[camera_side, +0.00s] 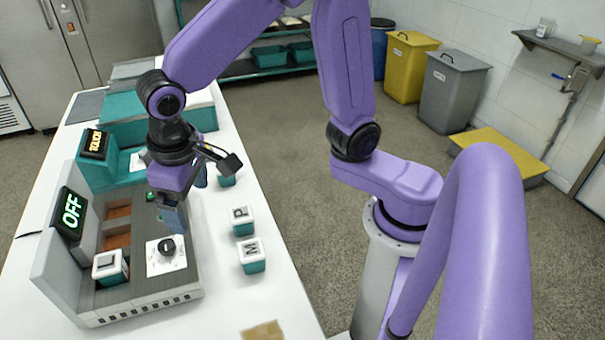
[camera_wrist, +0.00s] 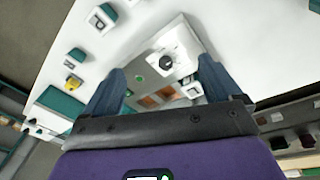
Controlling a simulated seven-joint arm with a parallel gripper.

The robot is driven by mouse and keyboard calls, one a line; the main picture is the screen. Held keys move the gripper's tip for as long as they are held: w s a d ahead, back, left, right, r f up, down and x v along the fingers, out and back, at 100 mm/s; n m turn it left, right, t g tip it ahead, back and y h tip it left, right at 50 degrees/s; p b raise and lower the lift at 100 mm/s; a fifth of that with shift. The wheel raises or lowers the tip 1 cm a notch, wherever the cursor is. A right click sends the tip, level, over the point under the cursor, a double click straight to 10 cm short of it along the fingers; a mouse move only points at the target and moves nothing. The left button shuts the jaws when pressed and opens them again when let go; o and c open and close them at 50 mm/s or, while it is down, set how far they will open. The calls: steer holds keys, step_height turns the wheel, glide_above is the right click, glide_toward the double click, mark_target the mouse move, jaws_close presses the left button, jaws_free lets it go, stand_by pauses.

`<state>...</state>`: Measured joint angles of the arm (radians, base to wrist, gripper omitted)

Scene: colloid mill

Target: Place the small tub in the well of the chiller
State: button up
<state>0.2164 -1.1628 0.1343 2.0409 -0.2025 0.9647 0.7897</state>
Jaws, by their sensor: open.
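A small white-topped teal tub marked P (camera_side: 243,221) stands on the white table, right of a grey machine. A similar tub marked M (camera_side: 252,255) stands nearer the camera and looks slightly larger. The grey machine (camera_side: 135,305), with a lit OFF sign (camera_side: 71,212), has orange-brown wells (camera_side: 117,240) and a black knob on a white plate (camera_side: 167,246). I cannot tell for sure that it is the chiller. My gripper (camera_side: 173,222) is open and empty above this machine, near the knob. In the wrist view, the knob (camera_wrist: 166,62) shows between the fingers.
Another white-topped tub (camera_side: 110,265) sits at the grey machine's front left. A teal machine (camera_side: 97,172) with a lit display stands behind. Another tub (camera_side: 226,176) is partly hidden beside my wrist. A tan piece (camera_side: 262,331) lies at the front.

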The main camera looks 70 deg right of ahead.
steer(key=s+d+n+g+y, duration=0.1)
steer(key=s+d+n, duration=0.8)
steer(key=s+d, duration=0.5)
steer(key=s, duration=0.3)
steer(key=shift+d+f, duration=0.3)
steer(key=shift+f, duration=0.1)
steer(key=shift+c, duration=0.3)
stand_by(0.9)
